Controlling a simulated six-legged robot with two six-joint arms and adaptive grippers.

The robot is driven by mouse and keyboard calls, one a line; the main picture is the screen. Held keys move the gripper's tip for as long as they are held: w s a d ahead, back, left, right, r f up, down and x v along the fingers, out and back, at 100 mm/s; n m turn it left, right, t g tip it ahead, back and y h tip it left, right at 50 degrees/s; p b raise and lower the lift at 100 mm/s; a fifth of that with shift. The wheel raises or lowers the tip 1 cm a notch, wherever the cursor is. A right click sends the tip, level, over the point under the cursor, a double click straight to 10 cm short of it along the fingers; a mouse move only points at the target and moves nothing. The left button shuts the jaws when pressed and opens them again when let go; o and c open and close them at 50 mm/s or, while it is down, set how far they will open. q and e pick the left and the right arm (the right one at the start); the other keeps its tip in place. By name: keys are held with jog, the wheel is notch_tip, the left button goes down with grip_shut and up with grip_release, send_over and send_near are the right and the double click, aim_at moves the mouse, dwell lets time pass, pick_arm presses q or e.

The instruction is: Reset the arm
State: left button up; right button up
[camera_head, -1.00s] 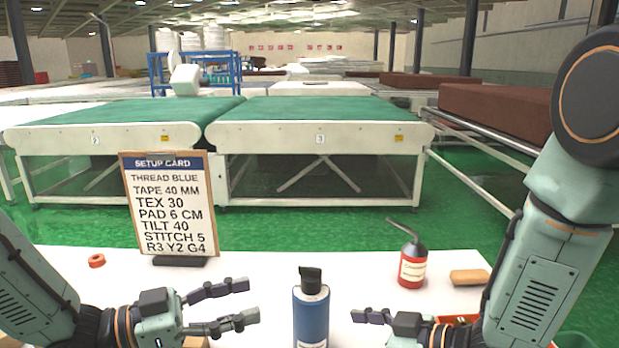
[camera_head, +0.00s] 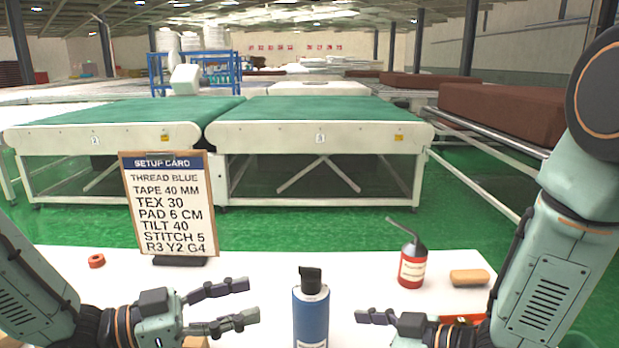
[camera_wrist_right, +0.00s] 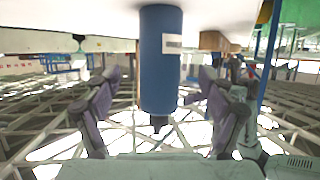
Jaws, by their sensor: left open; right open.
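My left gripper (camera_head: 250,301) is open and empty above the white table's left part, left of a blue bottle (camera_head: 312,308) with a black cap. My right gripper (camera_head: 362,316) is to the right of that bottle, with a clear gap to it in the head view. In the right wrist view, which looks upside down, its two dark fingers stand apart, and the blue bottle (camera_wrist_right: 160,60) shows beyond and between them. Neither gripper holds anything that I can see.
The white table (camera_head: 270,265) carries a setup card (camera_head: 170,205) on a stand, an orange-red ring (camera_head: 96,261), a red bottle with a bent spout (camera_head: 411,268) and a tan block (camera_head: 469,277). A red bin edge (camera_head: 462,318) is partly hidden by my right arm.

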aim_at(301, 283)
jog(key=x, duration=0.8)
jog(key=shift+w+a, duration=0.2)
jog(key=shift+a, duration=0.15)
jog(key=shift+d, duration=0.15)
pick_arm(q)
jog(key=x, duration=1.2)
jog(key=shift+d+r+m+g, duration=0.1)
jog(key=shift+m+g, duration=0.2)
jog(key=shift+g, duration=0.1)
jog(key=shift+m+g+h, duration=0.4)
jog(key=shift+m+g, duration=0.1)
jog(key=shift+g, duration=0.3)
pick_arm(e)
jog(key=shift+f, duration=0.1)
